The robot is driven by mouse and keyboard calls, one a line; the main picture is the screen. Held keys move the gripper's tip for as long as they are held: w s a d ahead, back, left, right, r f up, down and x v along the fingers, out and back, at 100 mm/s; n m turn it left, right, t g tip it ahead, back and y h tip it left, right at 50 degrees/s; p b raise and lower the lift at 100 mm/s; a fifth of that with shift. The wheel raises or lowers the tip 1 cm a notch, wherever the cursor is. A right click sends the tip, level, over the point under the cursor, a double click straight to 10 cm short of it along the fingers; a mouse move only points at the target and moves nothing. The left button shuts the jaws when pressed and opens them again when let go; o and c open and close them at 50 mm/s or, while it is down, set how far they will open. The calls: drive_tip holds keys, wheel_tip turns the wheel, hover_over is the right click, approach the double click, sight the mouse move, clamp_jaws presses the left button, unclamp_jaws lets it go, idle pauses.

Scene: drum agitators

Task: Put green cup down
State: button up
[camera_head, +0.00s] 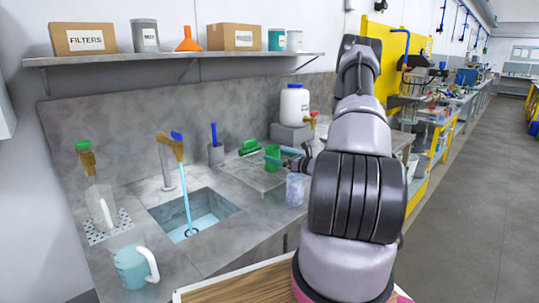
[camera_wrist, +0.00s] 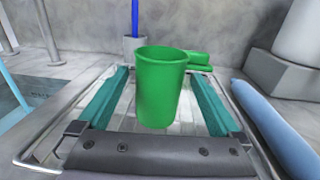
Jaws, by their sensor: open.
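The green cup (camera_head: 272,157) is upright at the grey draining tray (camera_head: 244,171) on the counter, right of the sink. In the wrist view the cup (camera_wrist: 160,92) appears to stand on the ribbed tray (camera_wrist: 48,150), its rim facing up. My gripper (camera_wrist: 160,75) is open, with one teal finger on each side of the cup and visible gaps between. In the head view my gripper (camera_head: 284,155) is at the cup, partly hidden by my arm.
The sink (camera_head: 205,212) with a running tap is on the left. A clear cup (camera_head: 296,189) stands at the counter's front edge. Behind are a green brush (camera_head: 250,146), a pot with a blue handle (camera_head: 216,153) and a white jug (camera_head: 294,105). A blue bar (camera_wrist: 275,130) lies close on the right.

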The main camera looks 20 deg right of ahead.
sight(278, 156)
drive_tip(key=v, duration=0.6)
drive_tip(key=shift+s, duration=0.2)
drive_tip(key=s+a+r+n+g+y, duration=0.2)
drive_tip(key=s+a+r+n+g, duration=0.35)
drive_tip(key=a+r+n, duration=0.4)
drive_tip(key=s+a+r+n+g+y, duration=0.2)
drive_tip(key=s+a+r+n+g, duration=0.4)
drive_tip(key=a+r, duration=0.5)
drive_tip(key=s+a+r+n+t+h, duration=0.1)
drive_tip(key=s+r+n+t+h, duration=0.1)
drive_tip(key=s+r+n+h, duration=0.7)
drive_tip(key=s+r+n, duration=0.2)
drive_tip(key=s, duration=0.5)
drive_tip(key=shift+a+r, duration=0.3)
drive_tip(key=shift+n, duration=0.25)
